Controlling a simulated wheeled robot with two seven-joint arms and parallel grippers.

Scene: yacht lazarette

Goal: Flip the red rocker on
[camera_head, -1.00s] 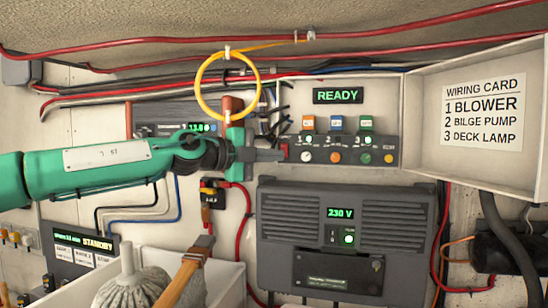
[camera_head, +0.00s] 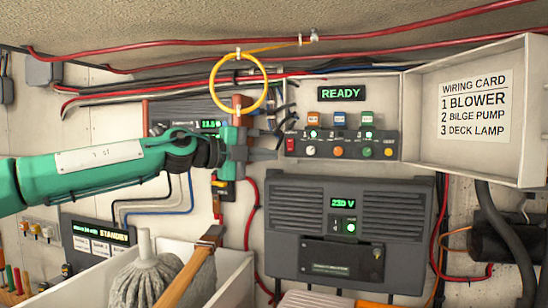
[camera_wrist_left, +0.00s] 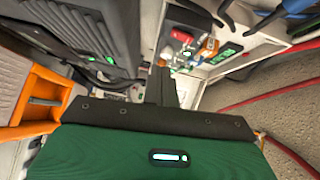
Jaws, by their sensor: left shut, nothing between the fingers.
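The red rocker (camera_head: 290,144) is at the left end of the dark switch panel (camera_head: 340,147), on the wall below the green READY display (camera_head: 341,93). Its tilt is too small to tell. The panel also carries coloured switches and round knobs, with a green light near the right. My left gripper (camera_head: 272,155) is shut and empty, its fingertips just left of and slightly below the rocker, seemingly apart from it. My right gripper is not in view.
A grey unit (camera_head: 345,235) reading 230 V sits below the panel. A yellow ring (camera_head: 239,111) hangs above my left gripper. An open white cover (camera_head: 420,110) with a wiring card projects at the right. A mop (camera_head: 146,275) and wooden handle stand lower left.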

